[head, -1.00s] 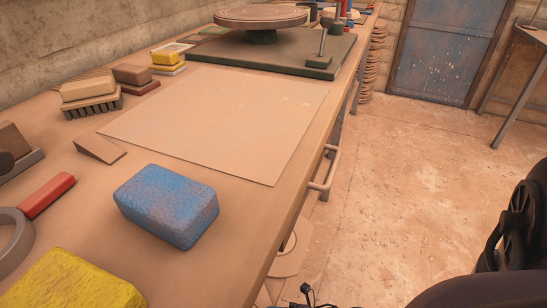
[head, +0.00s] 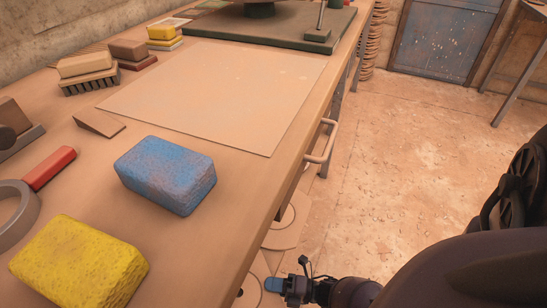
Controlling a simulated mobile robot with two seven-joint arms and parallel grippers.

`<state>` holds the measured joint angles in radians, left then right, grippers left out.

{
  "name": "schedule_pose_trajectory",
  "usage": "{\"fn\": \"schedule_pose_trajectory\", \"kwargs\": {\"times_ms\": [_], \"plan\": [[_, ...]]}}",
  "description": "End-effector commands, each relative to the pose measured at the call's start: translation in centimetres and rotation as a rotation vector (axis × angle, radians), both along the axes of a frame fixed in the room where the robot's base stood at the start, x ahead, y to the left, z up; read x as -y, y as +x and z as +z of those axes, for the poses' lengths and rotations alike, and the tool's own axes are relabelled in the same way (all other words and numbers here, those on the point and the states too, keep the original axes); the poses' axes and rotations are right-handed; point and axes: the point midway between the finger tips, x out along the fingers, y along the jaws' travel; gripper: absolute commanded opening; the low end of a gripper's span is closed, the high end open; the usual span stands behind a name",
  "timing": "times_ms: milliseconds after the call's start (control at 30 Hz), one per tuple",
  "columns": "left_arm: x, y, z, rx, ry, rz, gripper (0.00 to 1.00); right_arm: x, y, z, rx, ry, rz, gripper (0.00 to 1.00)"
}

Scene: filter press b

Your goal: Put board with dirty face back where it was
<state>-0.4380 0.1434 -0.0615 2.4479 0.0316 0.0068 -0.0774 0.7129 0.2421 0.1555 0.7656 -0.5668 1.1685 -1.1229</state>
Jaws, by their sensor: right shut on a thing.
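My right gripper (head: 280,285) shows at the bottom, beside and below the bench's right edge. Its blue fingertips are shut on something. A pale piece with a curved dark edge (head: 257,268) shows at the fingertips, mostly cut off by the bench, so I cannot tell its full shape or whether its face is dirty. Another pale round-edged piece (head: 285,228) shows lower down beside the bench, behind the gripper. My left gripper is not in view.
The wooden bench (head: 225,225) holds a pale sheet (head: 225,90), a blue sponge (head: 166,174), a yellow sponge (head: 80,262), a brush (head: 88,78) and a dark board (head: 290,28). A handle (head: 328,143) sticks out from the bench side. The floor (head: 410,160) to the right is clear.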

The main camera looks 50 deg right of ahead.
Motion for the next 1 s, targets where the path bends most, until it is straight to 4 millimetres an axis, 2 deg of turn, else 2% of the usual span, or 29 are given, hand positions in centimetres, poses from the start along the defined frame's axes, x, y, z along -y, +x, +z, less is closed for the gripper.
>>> {"fn": "schedule_pose_trajectory", "kwargs": {"times_ms": [33,333,367,467,633,767,933,967,1000], "plan": [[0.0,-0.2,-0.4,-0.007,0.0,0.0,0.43,-0.2,-0.6,-1.5,-0.046,-0.019,-0.007,0.0],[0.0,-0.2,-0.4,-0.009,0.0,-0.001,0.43,-0.4,-0.6,-1.6,-0.047,-0.018,-0.005,0.0],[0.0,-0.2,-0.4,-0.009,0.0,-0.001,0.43,-0.4,-0.6,-1.6,-0.047,-0.018,-0.005,0.15],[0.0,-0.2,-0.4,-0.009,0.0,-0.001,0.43,-0.4,-0.7,-1.7,-0.048,-0.017,-0.005,0.31],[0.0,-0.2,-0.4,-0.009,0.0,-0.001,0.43,-0.2,-1.1,-1.7,-0.05,-0.018,-0.005,0.31],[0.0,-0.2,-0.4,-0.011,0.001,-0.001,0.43,0.7,-2.4,-1.7,-0.047,-0.018,-0.005,0.31],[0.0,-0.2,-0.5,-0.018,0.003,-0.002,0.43,2.7,-5.3,-1.5,-0.041,-0.018,-0.005,0.32],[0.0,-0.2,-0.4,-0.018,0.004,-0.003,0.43,3.1,-5.8,-1.5,-0.039,-0.018,-0.005,0.42],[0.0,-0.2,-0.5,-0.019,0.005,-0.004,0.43,3.5,-6.3,-1.4,-0.034,-0.016,-0.004,0.42]]}}
